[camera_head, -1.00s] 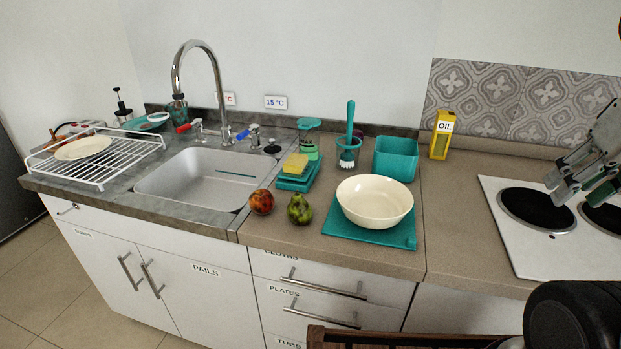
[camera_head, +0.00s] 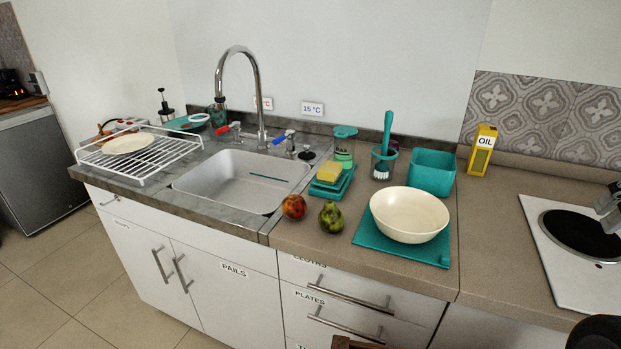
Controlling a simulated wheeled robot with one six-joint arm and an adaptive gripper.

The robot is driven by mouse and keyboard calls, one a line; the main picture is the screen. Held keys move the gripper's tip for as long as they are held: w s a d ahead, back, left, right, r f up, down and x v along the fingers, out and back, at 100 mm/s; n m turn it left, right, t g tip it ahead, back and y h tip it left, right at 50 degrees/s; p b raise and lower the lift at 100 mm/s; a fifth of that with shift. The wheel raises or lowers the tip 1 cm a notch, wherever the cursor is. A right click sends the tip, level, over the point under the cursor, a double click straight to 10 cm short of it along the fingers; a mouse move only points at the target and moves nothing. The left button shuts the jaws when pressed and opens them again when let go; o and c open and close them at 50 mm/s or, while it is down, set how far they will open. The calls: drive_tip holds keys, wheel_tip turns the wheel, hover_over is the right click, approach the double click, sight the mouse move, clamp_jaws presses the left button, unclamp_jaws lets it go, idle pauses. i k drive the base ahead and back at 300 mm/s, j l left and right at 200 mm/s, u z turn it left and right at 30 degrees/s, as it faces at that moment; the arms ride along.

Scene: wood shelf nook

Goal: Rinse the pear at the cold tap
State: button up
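The green pear (camera_head: 332,218) with dark patches sits on the brown counter, just right of the sink (camera_head: 245,180). A tall curved chrome faucet (camera_head: 259,95) rises behind the basin. The blue-handled cold tap (camera_head: 285,138) is right of the faucet base, near a wall label (camera_head: 312,108) reading 15 °C. A red-handled tap (camera_head: 222,130) is on the left, its label partly hidden by the faucet. No water shows. Only a grey part of my gripper (camera_head: 609,207) shows at the right edge, over the stove and far from the pear; its opening cannot be made out.
A red-orange fruit (camera_head: 294,207) sits beside the pear. To the right are a cream bowl (camera_head: 409,213) on a teal mat (camera_head: 370,236), a teal bin (camera_head: 432,172) and a brush holder (camera_head: 383,163). A yellow sponge (camera_head: 329,172) lies behind. A dish rack (camera_head: 160,158) stands left.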

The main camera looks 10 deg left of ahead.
sight(289, 133)
drive_tip(key=j+u, duration=0.1)
drive_tip(key=j, duration=0.4)
drive_tip(key=i+j+u, duration=0.15)
drive_tip(key=j, duration=0.35)
drive_tip(key=i+j+u, duration=0.1)
drive_tip(key=j, duration=0.4)
